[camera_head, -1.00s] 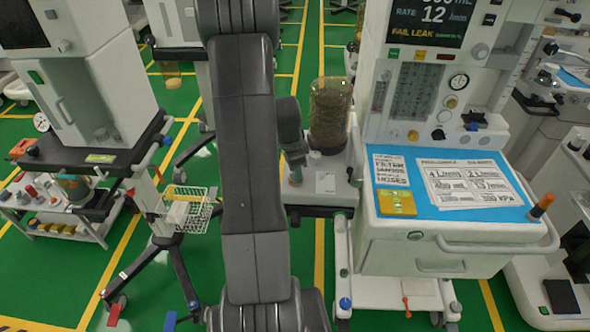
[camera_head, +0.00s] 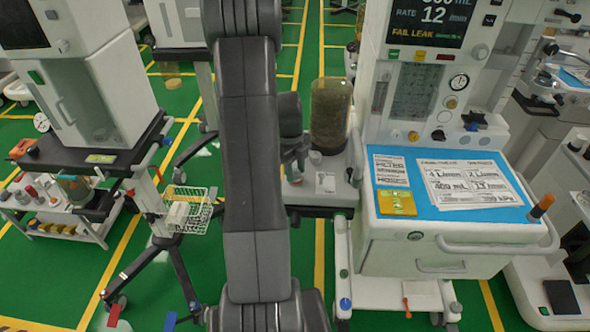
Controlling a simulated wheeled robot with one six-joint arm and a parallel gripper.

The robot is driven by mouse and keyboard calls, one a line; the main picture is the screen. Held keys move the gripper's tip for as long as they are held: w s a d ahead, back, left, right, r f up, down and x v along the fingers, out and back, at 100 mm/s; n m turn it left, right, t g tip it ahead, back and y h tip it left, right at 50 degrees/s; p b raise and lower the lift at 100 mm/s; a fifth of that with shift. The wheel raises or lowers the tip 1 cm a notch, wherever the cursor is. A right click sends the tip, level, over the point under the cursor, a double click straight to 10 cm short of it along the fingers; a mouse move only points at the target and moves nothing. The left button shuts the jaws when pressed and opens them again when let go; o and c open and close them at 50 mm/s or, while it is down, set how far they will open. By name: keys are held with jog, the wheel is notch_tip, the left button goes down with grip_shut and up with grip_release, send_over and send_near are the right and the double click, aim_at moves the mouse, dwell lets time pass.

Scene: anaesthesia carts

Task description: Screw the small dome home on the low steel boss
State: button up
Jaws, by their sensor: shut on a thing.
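My arm runs down the middle of the view and hides much of the work area. My gripper (camera_head: 297,160) shows small and partly covered at the right edge of the arm, pointing down over the grey shelf (camera_head: 325,203) of the middle machine. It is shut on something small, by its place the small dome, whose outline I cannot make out. The low steel boss is not clearly visible; the gripper and arm cover that part of the shelf. I cannot tell whether dome and boss touch.
A clear canister of brown granules (camera_head: 331,117) stands just right of my gripper. The machine's blue worktop (camera_head: 440,205) is further right. A wire basket (camera_head: 190,210) and a black-topped cart (camera_head: 85,155) stand left.

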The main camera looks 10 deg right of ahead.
jog(key=o, duration=1.2)
jog(key=shift+m, duration=0.3)
jog(key=shift+c, duration=0.2)
notch_tip(320, 180, up, 14)
jog(key=w, duration=0.1)
jog(key=shift+w+a+b, duration=0.15)
jog(key=shift+a+b, duration=0.3)
jog(key=shift+f, duration=0.2)
jog(key=f, duration=0.4)
jog(key=s+f, duration=0.1)
jog(key=f, duration=0.3)
jog(key=d+f+p, duration=0.1)
jog(key=f, duration=0.4)
jog(key=shift+s, duration=0.2)
jog(key=shift+f, duration=0.35)
jog(key=shift+n, duration=1.5)
jog(key=shift+r, duration=0.1)
